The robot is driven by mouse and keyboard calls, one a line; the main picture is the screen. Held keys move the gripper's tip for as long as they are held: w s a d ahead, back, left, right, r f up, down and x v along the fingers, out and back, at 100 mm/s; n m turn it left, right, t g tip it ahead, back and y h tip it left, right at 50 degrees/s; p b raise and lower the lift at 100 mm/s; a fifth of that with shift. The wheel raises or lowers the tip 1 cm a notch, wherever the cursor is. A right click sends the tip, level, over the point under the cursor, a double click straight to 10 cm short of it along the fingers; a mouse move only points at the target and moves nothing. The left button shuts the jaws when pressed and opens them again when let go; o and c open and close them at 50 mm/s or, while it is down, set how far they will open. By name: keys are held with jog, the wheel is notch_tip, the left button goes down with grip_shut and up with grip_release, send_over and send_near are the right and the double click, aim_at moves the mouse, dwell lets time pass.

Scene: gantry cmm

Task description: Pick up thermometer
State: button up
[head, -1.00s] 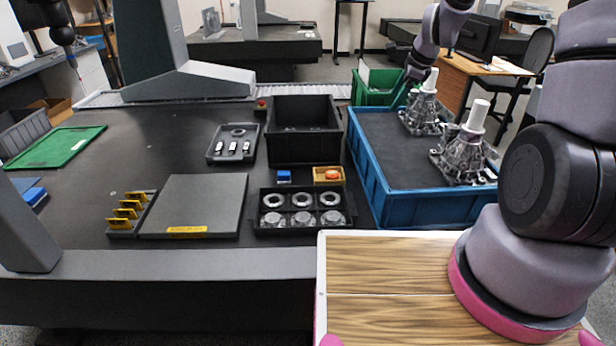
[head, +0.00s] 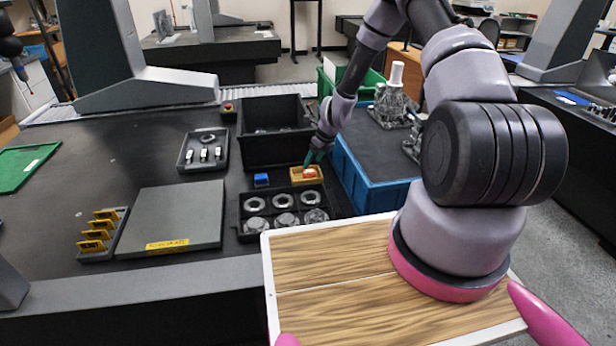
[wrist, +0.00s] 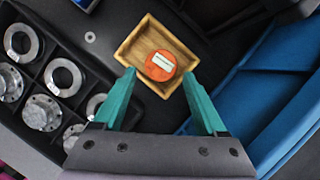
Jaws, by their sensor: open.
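The thermometer looks to be the small round orange thing with a pale display (wrist: 161,66). It lies in a small wooden tray (wrist: 138,46) on the dark table. In the head view the orange thing (head: 309,173) shows in its tray (head: 296,178), just right of a blue block. My gripper (wrist: 158,82) is open, its two teal fingers apart on either side of the near part of the tray. The orange thing lies ahead between the fingers, and nothing is held. In the head view my gripper (head: 313,158) is right above the tray.
A black tray of metal rings and parts (head: 243,222) stands at the near left of the wooden tray. A tall black bin (head: 272,150) is behind it. A blue crate (head: 383,197) with metal castings is close on the right. A blue block (head: 261,180) sits left.

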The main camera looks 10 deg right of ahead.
aim_at(309, 172)
jog(key=x, duration=0.6)
jog(key=shift+s+d, duration=0.1)
jog(key=shift+d, duration=0.15)
jog(key=c, duration=1.1)
